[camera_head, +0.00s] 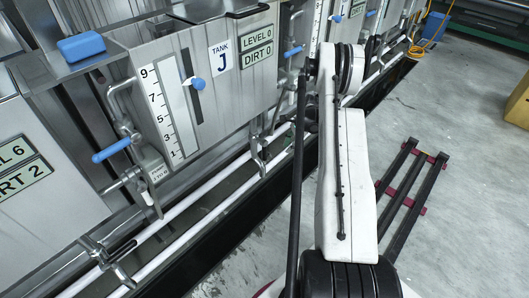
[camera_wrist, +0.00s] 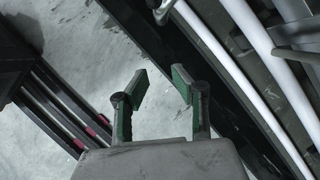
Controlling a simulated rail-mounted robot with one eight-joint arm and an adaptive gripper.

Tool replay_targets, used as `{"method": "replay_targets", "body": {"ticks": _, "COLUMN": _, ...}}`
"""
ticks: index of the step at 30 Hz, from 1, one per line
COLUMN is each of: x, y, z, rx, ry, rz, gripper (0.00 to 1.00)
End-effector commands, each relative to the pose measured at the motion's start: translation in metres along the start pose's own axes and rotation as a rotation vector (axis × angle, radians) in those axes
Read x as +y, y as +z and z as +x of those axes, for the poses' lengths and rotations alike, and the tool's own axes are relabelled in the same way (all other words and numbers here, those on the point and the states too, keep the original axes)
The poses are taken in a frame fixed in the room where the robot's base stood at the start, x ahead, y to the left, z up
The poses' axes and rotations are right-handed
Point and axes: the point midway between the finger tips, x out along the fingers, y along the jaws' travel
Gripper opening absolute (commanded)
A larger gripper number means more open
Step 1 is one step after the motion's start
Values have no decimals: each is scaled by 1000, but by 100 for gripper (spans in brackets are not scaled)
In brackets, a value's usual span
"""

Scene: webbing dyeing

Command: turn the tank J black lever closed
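Tank J (camera_head: 240,82) is a steel tank at the upper middle of the head view, with a "TANK J" label, a 1-to-9 scale and a sign reading LEVEL 0, DIRT 0. The gripper is not seen in the head view.
A blue-handled lever (camera_head: 112,150) is at the tank's lower left. White pipes (camera_head: 190,220) run low along the tanks; they also show in the wrist view (camera_wrist: 275,85). Open grey floor (camera_head: 460,200) lies at right.

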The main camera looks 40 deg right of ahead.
Motion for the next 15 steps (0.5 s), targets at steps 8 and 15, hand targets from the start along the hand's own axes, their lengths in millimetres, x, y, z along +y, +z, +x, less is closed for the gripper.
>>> {"method": "replay_targets", "body": {"ticks": 8, "x": -2, "y": 45, "z": 21, "rx": 0, "ry": 1, "rz": -4, "gripper": 25}}
{"method": "replay_targets", "body": {"ticks": 15, "x": -3, "y": 85, "z": 37, "rx": -1, "ry": 1, "rz": -5, "gripper": 25}}
